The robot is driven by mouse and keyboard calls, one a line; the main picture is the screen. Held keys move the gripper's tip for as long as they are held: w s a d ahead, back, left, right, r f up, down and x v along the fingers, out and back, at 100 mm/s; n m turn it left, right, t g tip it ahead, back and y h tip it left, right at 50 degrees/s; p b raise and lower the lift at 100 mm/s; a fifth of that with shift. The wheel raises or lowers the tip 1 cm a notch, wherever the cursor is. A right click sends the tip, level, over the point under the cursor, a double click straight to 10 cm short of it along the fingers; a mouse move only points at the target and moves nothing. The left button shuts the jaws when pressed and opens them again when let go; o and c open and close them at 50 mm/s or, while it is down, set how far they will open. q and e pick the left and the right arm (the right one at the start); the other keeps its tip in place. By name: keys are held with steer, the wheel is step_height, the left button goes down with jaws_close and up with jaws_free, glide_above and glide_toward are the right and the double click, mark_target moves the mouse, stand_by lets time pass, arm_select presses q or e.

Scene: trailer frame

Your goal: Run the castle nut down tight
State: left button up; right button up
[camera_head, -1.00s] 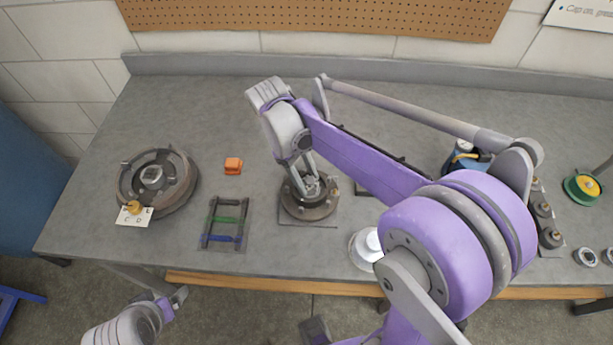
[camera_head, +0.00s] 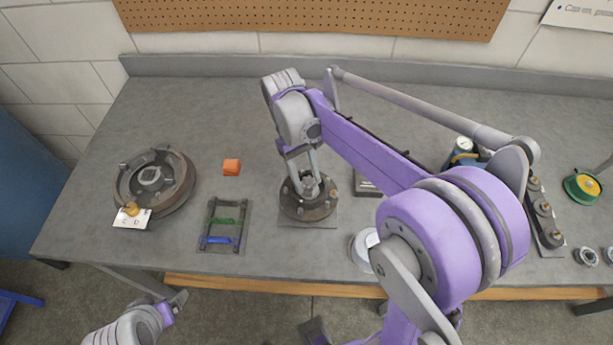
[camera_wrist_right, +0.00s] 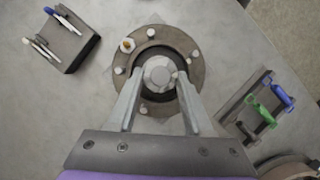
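The hub (camera_head: 293,208) is a dark round flange with several studs, on a plate at the middle of the bench. The grey castle nut (camera_wrist_right: 159,72) sits at the hub's centre in the right wrist view, facing the camera. My right gripper (camera_wrist_right: 160,80) points down over the hub, its two fingers on either side of the nut. Whether they press on it or leave a thin gap I cannot tell. In the head view the right gripper (camera_head: 311,178) partly hides the nut. My left gripper (camera_head: 178,299) is low at the left, off the bench's front edge, with no object visible in it.
A brake drum (camera_head: 176,167) with a labelled card lies at the left. An orange block (camera_head: 232,167) and a rack with green and blue tools (camera_head: 222,225) stand between drum and hub. A white round container (camera_head: 362,247) stands near the front edge. Parts line the right side.

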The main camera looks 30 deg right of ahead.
steer(key=shift+o, duration=0.8)
steer(key=v, duration=1)
steer(key=shift+r+p, duration=0.35)
steer(key=shift+r, duration=0.05)
steer(key=shift+w+a, duration=0.1)
